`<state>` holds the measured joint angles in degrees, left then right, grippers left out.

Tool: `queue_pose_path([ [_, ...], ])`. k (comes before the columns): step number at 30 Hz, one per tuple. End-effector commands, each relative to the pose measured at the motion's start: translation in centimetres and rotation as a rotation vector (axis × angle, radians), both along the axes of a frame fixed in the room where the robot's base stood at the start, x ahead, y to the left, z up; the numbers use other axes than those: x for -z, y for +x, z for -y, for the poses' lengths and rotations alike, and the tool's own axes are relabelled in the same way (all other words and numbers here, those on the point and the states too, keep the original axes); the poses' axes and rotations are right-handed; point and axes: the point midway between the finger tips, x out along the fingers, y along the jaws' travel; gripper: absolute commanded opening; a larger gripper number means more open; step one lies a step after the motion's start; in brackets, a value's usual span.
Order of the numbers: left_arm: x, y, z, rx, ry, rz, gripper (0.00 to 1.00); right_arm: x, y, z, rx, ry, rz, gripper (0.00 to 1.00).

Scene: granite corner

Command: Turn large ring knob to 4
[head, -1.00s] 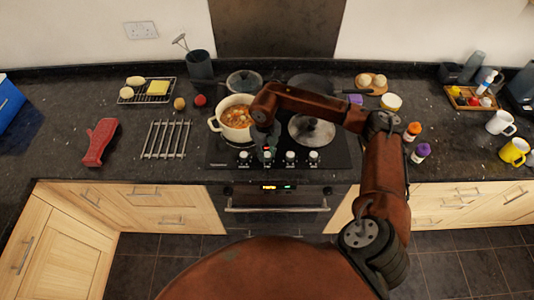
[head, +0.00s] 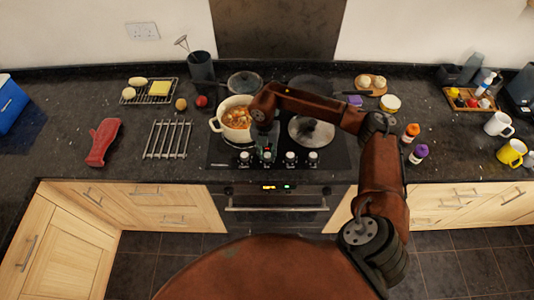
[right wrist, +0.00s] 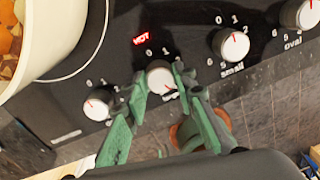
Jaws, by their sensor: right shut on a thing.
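My right gripper (right wrist: 158,92) is shut on a white hob knob (right wrist: 159,76), the second from the left in the row. Its green fingers lie on either side of the knob, and a red mark shows low on its face. The numbers 0 and 1 show above it; its other numbers and its name are hidden by the fingers. In the head view the right gripper (head: 267,152) reaches down to the front of the black hob (head: 338,158). A red HOT light (right wrist: 141,38) glows beside the knob. My left gripper is not in view.
Other knobs flank it: one on the left (right wrist: 97,105), one marked small (right wrist: 233,44) and one marked oval (right wrist: 301,14). A cream pot of stew (head: 236,118) stands close behind the gripper. A lidded pan (head: 311,130) sits at the right.

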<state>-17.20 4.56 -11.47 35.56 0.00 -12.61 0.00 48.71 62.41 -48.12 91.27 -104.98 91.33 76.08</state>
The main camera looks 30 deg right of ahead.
Motion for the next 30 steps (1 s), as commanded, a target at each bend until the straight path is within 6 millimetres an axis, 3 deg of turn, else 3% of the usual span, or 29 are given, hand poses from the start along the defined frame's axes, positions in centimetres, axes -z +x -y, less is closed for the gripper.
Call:
queue_pose_path([
  [20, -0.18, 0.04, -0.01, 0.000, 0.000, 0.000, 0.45, -0.04, 0.09, 0.04, 0.063, -0.001, 0.002, 0.01],
  [21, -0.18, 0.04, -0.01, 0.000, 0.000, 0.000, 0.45, -0.04, 0.09, 0.04, 0.063, -0.001, 0.002, 0.26],
  [28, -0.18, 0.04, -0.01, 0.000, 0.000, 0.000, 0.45, -0.03, 0.06, 0.04, 0.062, 0.000, 0.001, 0.42],
  [30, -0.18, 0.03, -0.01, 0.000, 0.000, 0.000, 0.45, -0.02, 0.05, 0.03, 0.062, 0.000, 0.001, 0.43],
])
